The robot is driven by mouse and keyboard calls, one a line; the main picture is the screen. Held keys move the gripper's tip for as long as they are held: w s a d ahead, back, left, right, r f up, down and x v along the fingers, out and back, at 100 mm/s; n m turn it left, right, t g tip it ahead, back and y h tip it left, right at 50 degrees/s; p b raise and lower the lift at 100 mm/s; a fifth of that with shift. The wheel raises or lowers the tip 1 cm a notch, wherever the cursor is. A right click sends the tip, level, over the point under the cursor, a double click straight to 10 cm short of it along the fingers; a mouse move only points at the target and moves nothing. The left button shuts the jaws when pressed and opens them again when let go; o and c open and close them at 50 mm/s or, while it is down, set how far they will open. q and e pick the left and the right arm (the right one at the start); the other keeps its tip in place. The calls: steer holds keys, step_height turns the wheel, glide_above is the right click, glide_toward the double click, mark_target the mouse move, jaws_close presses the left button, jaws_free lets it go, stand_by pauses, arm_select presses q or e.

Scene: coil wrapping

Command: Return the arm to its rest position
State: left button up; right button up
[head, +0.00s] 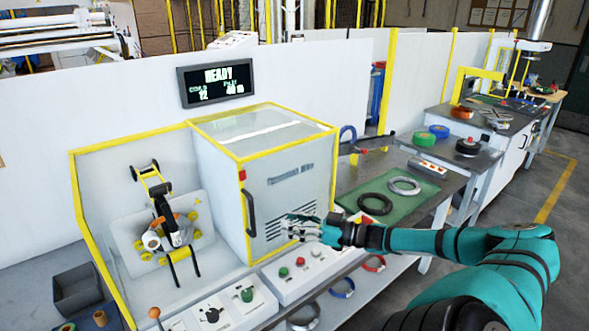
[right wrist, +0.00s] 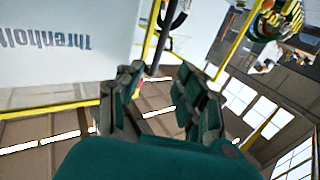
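My right arm (head: 460,243), teal with black bands, comes in from the right edge and stretches left across the front of the bench. My right gripper (head: 303,228) is in front of the vented side of the white and yellow cabinet, above the button panel. I cannot tell whether it touches the cabinet. In the right wrist view the two fingers of the gripper (right wrist: 160,82) stand apart with nothing held between them. My left gripper is not in view.
The cabinet (head: 290,185) has a black handle (head: 250,212). A control box (head: 300,274) sits below the gripper. A green mat (head: 402,211) holds a black ring (head: 375,204) and a grey ring (head: 405,186). A screen (head: 217,82) reads READY. Open floor lies at the right.

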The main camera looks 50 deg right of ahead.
stand_by(0.6)
steer(key=s+d+f+m+g+h+b, duration=0.1)
steer(key=s+d+f+g+h, duration=0.15)
steer(key=s+f, duration=0.45)
steer(key=s+d+f+m+g+h, duration=0.1)
steer(key=s+d+f+m+h, duration=0.2)
steer(key=f, duration=0.7)
steer(key=s+d+f+g+h+b, duration=0.1)
steer(key=s+d+f+h, duration=0.25)
steer(key=f, duration=0.55)
steer(key=s+a+f+g, duration=0.3)
steer(key=s+f, duration=0.3)
steer(key=f, duration=0.5)
steer(key=s+a+f+g+y+b, duration=0.1)
steer(key=s+a+f+g, duration=0.1)
steer(key=s+a+f, duration=0.5)
steer(key=s+a+f+g+b, duration=0.1)
steer(key=s+a+f+g, duration=0.2)
steer(key=a+f, duration=0.7)
steer(key=s+a+f+n+g+y, duration=0.1)
steer(key=s+a+f+g, duration=0.1)
steer(key=a, duration=0.8)
steer(key=s+a+f+n+g+y, duration=0.1)
steer(key=s+a+f+n, duration=0.1)
steer(key=s+a+f, duration=0.2)
steer(key=a+f, duration=0.3)
steer(key=a, duration=0.3)
steer(key=shift+s+a+g, duration=0.15)
steer(key=shift+a+g, duration=0.05)
steer(key=shift+g, duration=0.15)
